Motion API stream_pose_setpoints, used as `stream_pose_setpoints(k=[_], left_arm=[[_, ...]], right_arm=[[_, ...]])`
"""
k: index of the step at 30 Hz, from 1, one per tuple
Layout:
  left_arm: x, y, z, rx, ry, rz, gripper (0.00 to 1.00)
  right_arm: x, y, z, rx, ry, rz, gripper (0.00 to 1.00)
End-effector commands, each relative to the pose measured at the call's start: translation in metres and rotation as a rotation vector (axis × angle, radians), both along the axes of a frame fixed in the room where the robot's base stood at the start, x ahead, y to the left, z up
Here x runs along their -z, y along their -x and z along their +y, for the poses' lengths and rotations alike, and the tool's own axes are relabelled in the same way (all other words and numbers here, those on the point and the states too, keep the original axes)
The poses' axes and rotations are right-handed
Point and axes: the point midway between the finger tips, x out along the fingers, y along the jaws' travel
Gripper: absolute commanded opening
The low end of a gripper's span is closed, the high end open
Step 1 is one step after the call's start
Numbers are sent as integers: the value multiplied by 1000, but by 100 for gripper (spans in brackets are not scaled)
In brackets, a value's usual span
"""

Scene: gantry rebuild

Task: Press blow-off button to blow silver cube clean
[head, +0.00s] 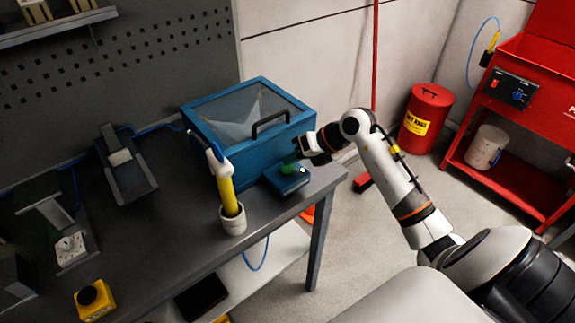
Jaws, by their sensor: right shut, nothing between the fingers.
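A small blue box (283,183) with a green button (290,167) on top stands near the right end of the dark workbench. My right gripper (300,148) is shut and empty, just above and beside the green button; I cannot tell whether it touches it. Behind it is a blue cabinet (222,150) with a clear lid and a black handle. I cannot make out a silver cube through the lid. A pale grey block (120,157) sits on a dark sloped holder to the left; I cannot tell whether it is the cube. My left gripper is not in view.
A yellow-handled tool (228,196) stands in a white cup (233,221) left of the button box. A yellow box with a black button (93,299) is at the front left. A red can (426,117) and red cart (505,100) stand right, across open floor.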

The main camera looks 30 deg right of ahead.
Motion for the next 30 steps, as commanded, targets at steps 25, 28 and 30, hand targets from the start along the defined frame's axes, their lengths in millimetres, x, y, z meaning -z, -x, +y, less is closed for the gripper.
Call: stream_pose_setpoints(k=[25,28,30], left_arm=[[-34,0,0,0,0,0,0],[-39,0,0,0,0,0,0],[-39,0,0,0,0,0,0]], right_arm=[[-47,0,0,-1,2,-2,0],[-53,0,0,-1,1,-2,0],[-54,0,0,-1,0,-2,0]])
